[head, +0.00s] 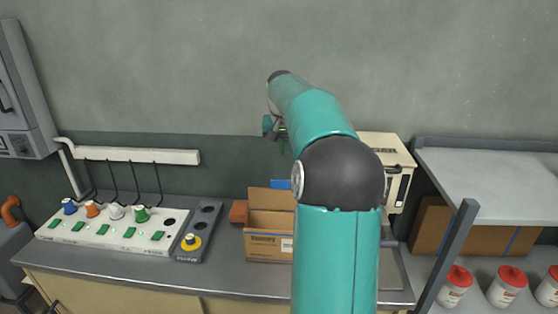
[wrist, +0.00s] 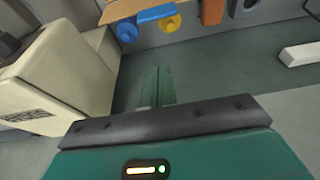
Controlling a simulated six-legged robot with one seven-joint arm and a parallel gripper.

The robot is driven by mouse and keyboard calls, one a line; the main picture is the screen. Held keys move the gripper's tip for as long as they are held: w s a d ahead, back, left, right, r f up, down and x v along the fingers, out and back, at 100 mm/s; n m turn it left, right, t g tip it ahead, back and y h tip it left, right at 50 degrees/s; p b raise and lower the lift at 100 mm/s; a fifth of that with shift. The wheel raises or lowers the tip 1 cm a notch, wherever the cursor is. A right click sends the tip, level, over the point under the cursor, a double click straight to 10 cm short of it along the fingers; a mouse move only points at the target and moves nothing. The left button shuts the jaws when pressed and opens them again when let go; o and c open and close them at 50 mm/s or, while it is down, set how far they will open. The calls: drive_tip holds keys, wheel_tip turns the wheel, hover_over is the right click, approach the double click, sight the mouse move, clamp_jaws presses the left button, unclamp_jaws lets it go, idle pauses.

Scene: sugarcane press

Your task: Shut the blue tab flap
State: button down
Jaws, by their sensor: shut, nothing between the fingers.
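An open cardboard box (head: 268,247) stands on the bench, partly hidden behind my arm. A blue tab (head: 281,184) shows at the top edge of its raised rear flap (head: 268,201). In the wrist view, a tan flap edge (wrist: 142,15) lies at the top, with blue pieces (wrist: 127,31) on it; the rest of the box is cut off. My gripper (wrist: 158,72) has its green fingers together, empty and apart from the flap. In the head view my arm hides most of the gripper; a small green part (head: 268,124) shows above and behind the box.
A cream machine (head: 390,150) stands right of the box, close to my gripper in the wrist view (wrist: 60,75). A shelf post (head: 447,255) rises at right.

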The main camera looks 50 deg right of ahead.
hover_over(280, 195)
drive_tip(key=w+d, duration=0.3)
drive_tip(key=d, duration=0.2)
wheel_tip(280, 195, down, 9)
drive_tip(key=s+a, duration=0.2)
drive_tip(key=a, duration=0.1)
drive_tip(key=shift+s+a+r, duration=0.15)
drive_tip(key=shift+s+a, duration=0.1)
